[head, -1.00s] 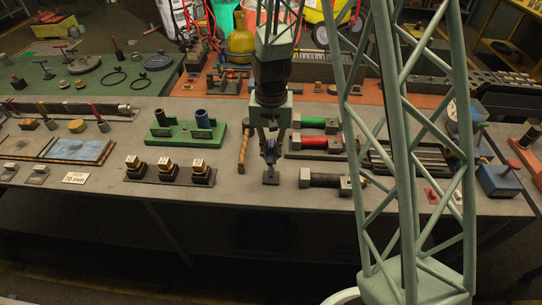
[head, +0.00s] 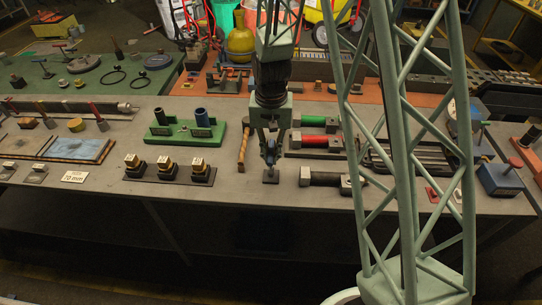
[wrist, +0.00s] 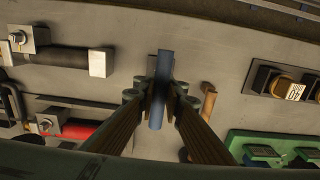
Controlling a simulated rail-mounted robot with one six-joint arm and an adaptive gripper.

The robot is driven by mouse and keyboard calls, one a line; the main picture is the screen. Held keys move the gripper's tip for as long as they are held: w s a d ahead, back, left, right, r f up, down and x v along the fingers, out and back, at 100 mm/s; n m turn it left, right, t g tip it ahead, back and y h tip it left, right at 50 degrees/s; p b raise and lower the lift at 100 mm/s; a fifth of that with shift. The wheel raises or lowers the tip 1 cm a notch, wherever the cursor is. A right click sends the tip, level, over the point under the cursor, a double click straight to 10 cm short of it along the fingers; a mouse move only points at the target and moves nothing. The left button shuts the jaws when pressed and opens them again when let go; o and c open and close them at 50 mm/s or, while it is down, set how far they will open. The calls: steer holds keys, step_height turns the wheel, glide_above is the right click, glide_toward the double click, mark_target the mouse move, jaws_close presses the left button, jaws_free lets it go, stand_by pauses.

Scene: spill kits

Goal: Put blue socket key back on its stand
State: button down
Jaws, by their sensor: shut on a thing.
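My gripper (wrist: 157,95) is shut on a blue bar-like part, which I take to be the blue socket key (wrist: 162,70). In the wrist view the key runs lengthwise between the two fingers. In the head view my gripper (head: 270,158) is over the front middle of the grey bench, and only a little blue shows between its fingers. A small dark square base (head: 271,177) sits on the bench just below the fingertips. It looks like the stand. I cannot tell whether the key touches it.
A wooden-handled hammer (head: 243,147) lies close left of my gripper. A green block with two upright cylinders (head: 186,131) is farther left, with a row of black and gold parts (head: 170,172) in front. Green, red (head: 322,141) and black (head: 325,179) cylinders lie close right.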

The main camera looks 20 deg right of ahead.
steer(key=shift+f+b, duration=0.75)
steer(key=shift+f, duration=0.2)
stand_by(0.3)
steer(key=c, duration=2.6)
jaws_free()
steer(key=shift+c, duration=0.2)
steer(key=shift+r, duration=0.1)
steer(key=shift+r, duration=5.9)
